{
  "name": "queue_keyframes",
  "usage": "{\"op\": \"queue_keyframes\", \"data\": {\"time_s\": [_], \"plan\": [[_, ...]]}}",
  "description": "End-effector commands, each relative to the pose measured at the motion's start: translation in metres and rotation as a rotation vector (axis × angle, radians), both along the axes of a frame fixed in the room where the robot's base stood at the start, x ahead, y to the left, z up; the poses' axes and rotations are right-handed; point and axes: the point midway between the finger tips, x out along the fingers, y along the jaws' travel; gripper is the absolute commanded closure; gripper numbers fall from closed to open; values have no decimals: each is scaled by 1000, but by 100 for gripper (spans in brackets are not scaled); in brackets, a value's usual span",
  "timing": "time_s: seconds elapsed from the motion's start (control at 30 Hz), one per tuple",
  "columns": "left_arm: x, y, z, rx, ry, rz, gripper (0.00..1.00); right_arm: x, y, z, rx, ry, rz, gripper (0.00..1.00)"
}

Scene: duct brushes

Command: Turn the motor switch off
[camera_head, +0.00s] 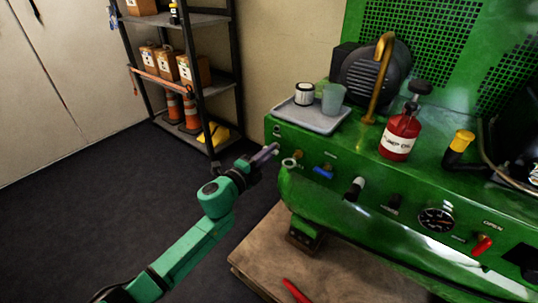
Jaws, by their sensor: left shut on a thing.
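The green machine (330,205) stands at the right with controls along its front. My left gripper (268,153) reaches in from the left and is at the left end of that front. It is shut on a slim purple-grey piece, largely hidden between the fingers, so I cannot tell exactly what it is. A small dark control (277,131) is just above the fingertips. A blue-handled valve (323,172), a black-and-white knob (355,187), a dark switch (394,204) and a red lever (482,244) are farther right. I cannot read which is the motor switch. My right gripper is not in view.
A grey tray (312,121) with cups, a bent brass pipe (381,75) and a red oil can (400,138) sit on the machine. A wooden board (262,262) lies below it. A shelf rack (203,88) stands behind. The dark floor at left is clear.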

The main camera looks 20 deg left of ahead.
Motion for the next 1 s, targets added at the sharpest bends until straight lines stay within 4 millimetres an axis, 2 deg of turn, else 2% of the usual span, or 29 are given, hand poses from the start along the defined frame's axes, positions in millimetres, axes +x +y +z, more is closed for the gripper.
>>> {"op": "queue_keyframes", "data": {"time_s": [0.3,0.73,0.77,0.8,1.0], "plan": [[-1,-1,-3,82,-29,-2,100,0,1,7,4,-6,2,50],[-1,-1,-3,89,-31,-2,100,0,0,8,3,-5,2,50],[-1,-1,-3,89,-31,-2,70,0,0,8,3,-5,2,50],[-1,-1,-3,89,-31,-2,55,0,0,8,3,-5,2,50],[0,-1,-2,87,-33,-1,54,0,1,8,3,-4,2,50]]}}
